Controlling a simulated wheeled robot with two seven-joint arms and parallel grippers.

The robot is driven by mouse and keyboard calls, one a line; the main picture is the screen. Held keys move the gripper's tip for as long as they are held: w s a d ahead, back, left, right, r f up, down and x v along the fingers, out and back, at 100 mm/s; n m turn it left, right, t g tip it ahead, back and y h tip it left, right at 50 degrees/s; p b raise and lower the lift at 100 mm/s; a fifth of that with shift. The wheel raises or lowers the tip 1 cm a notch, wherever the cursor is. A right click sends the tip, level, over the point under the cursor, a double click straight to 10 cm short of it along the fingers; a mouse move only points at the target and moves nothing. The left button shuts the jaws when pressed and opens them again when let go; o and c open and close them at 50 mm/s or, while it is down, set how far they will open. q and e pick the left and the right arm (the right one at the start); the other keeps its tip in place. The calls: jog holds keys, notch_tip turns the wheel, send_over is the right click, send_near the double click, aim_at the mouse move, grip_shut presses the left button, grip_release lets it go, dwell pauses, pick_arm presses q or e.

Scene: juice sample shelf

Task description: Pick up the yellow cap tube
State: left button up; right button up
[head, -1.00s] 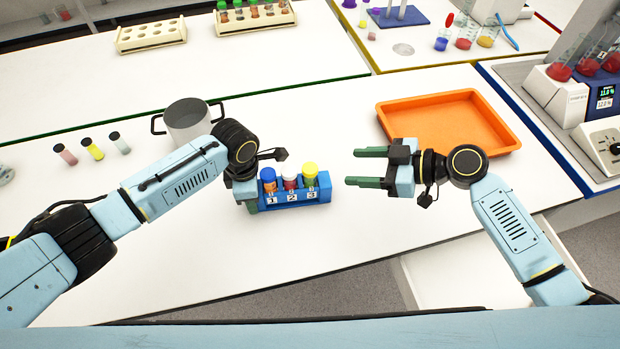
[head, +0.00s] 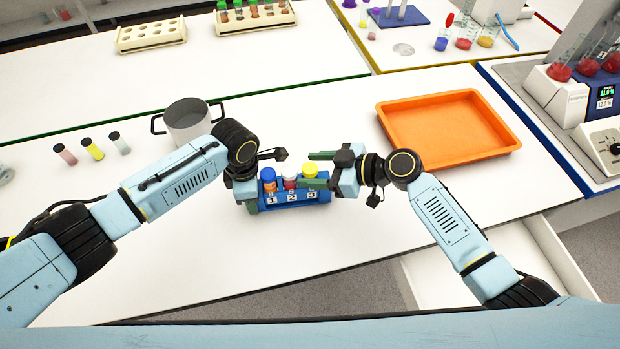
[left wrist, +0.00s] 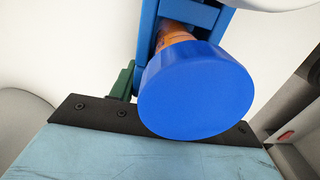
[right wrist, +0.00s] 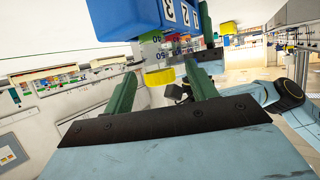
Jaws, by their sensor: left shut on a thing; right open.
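The yellow cap tube (head: 310,170) stands in slot 3, at the right end of a small blue rack (head: 292,203) marked 1, 2, 3. My right gripper (head: 308,168) is open at the rack's right end, one finger behind the yellow cap and one in front. In the right wrist view the yellow cap (right wrist: 160,78) shows between the two green fingers; I cannot tell whether they touch it. My left gripper (head: 248,192) is shut on the rack's left end. In the left wrist view a blue cap (left wrist: 197,90) hides much of the rack (left wrist: 147,40).
A blue cap tube (head: 268,175) and a white cap tube (head: 290,177) share the rack. An orange tray (head: 448,150) lies behind right. A grey pot (head: 187,120) and several small tubes stand behind left. The white table in front is clear.

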jog(key=shift+c, duration=0.4)
jog(key=c, duration=1)
notch_tip(320, 180, up, 18)
pick_arm(q)
jog(key=o, duration=1.2)
jog(key=shift+c, duration=0.2)
notch_tip(320, 180, up, 12)
